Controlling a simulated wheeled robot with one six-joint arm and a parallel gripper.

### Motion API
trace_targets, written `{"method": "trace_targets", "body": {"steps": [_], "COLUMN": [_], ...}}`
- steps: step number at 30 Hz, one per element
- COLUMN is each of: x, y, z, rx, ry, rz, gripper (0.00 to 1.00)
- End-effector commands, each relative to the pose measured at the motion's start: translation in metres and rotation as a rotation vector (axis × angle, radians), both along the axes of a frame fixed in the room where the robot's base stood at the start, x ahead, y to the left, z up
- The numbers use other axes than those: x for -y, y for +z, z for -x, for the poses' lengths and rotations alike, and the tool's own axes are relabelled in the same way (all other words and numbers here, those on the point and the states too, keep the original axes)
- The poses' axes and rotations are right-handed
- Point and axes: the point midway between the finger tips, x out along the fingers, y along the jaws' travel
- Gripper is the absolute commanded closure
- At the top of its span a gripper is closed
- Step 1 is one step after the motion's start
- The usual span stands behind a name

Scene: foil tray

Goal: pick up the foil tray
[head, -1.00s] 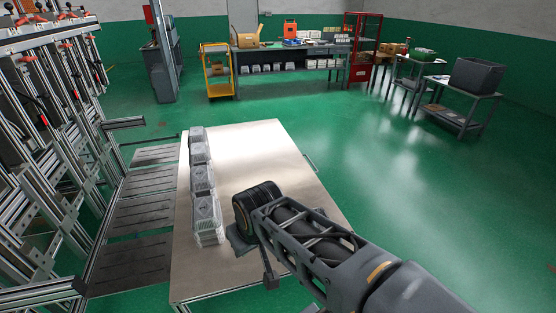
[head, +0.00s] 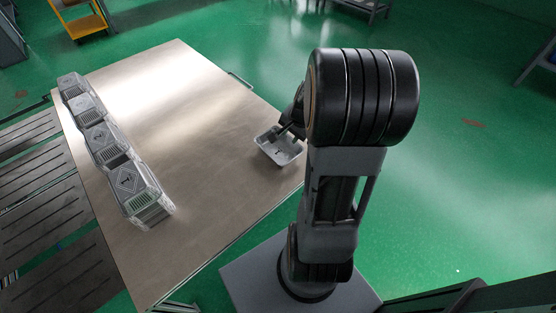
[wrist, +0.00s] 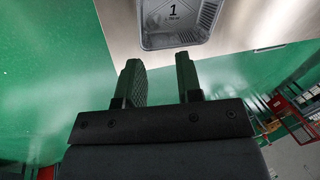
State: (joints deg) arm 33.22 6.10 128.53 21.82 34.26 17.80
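The foil tray (head: 277,150) is a small silver-grey open tray standing upright near the right edge of the metal table. In the wrist view the tray (wrist: 178,40) shows at the top, cut by the frame, with a "1" marked on its bottom. My gripper (wrist: 158,72) is open and empty, with its two dark fingers apart and the tray beyond their tips. In the head view my gripper (head: 291,130) is at the tray's upper right side, partly hidden by my arm. Whether it touches the rim cannot be told there.
The metal table (head: 200,130) is bare between the foil tray and a row of clear, patterned containers (head: 102,142) along its left side. A handle (head: 240,79) sticks out at the table's far right edge. Green floor lies beyond, with a yellow cart (head: 80,20) at the back.

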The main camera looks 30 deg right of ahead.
Motion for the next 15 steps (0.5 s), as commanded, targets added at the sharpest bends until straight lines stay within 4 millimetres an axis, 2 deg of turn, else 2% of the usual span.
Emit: {"method": "trace_targets", "body": {"steps": [1, 6, 15], "x": [0.016, 0.041, 0.041], "y": [-0.029, -0.067, -0.120], "z": [0.001, 0.002, -0.013], "rx": [-0.006, -0.010, -0.012], "ry": [-0.075, -0.212, -0.237], "rz": [-0.020, -0.057, -0.065], "gripper": [0.67, 0.67, 0.67]}}
